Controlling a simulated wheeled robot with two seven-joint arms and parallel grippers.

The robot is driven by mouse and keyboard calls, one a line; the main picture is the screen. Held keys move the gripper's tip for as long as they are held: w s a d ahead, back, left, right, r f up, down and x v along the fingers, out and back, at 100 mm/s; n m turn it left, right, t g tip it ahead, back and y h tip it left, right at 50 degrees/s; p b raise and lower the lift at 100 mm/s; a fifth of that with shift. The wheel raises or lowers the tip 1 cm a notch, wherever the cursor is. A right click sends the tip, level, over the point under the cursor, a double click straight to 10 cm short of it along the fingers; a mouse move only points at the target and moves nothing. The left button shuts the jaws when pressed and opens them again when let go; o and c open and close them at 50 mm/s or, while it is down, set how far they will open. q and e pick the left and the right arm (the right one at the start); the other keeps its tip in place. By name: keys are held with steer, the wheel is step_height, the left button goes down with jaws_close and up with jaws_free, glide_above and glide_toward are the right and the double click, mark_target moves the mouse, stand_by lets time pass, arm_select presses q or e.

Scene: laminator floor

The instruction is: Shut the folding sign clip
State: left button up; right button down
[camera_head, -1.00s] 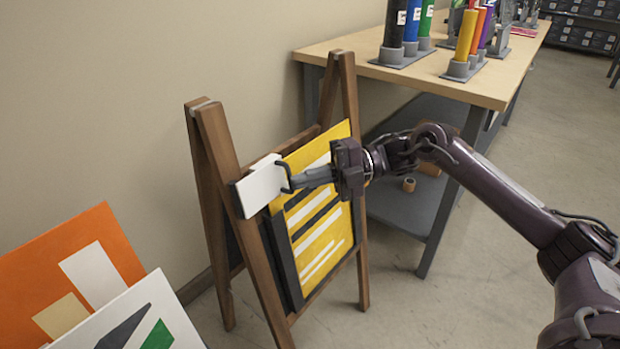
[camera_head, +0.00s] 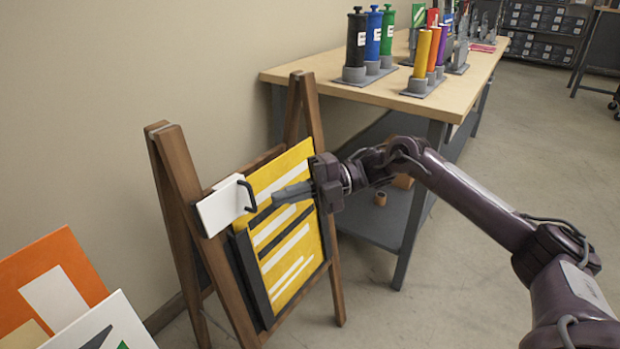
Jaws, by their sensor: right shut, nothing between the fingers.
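The folding sign (camera_head: 175,165) is a brown wooden A-frame standing by the wall, holding a yellow panel with white and dark stripes (camera_head: 290,178). The clip (camera_head: 218,209) is a white plate with a black loop handle (camera_head: 248,196) at the panel's upper left. Its plate spans from the left leg onto the panel's edge. My right gripper (camera_head: 276,197) is shut and empty, in front of the panel. Its fingertips are just right of the handle and look apart from it. Whether the clip sits flush cannot be told. My left gripper is out of view.
A wooden-topped workbench (camera_head: 350,85) with coloured rolls in grey stands is behind my right arm. An orange board (camera_head: 40,285) and a white board (camera_head: 110,325) lean at lower left.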

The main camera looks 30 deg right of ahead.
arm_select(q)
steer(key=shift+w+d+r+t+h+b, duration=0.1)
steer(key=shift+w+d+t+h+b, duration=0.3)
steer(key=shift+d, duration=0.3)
arm_select(e)
steer(key=w+d, duration=0.4)
steer(key=d, duration=0.2)
steer(key=shift+w+d+f, duration=0.15)
steer(key=shift+w+f, duration=0.05)
steer(key=shift+w, duration=0.05)
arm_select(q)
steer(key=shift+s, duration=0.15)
